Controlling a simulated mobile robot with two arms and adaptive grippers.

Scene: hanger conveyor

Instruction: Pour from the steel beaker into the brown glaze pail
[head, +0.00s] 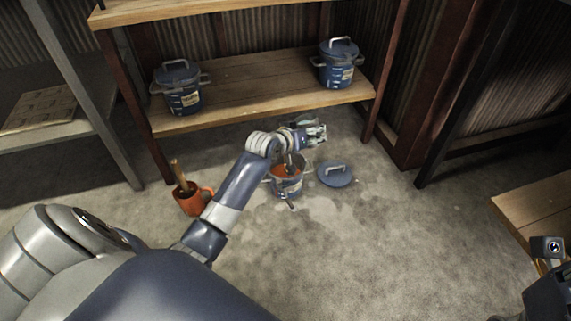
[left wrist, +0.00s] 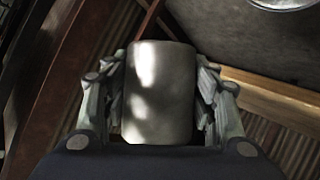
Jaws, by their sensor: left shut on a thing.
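The steel beaker (left wrist: 158,95) is a plain grey cylinder between the fingers of my left gripper (left wrist: 160,100). My left gripper shows in the head view (head: 316,133), shut on the beaker above and behind the open pail. In the head view the beaker is mostly hidden, so its tilt is unclear. The brown glaze pail (head: 287,187) stands open on the floor, blue-grey with an orange-brown inside.
A blue lid (head: 335,174) lies on the floor right of the pail. Two lidded blue pails (head: 182,98) (head: 338,72) stand on the wooden shelf (head: 250,90). Floor in front is clear.

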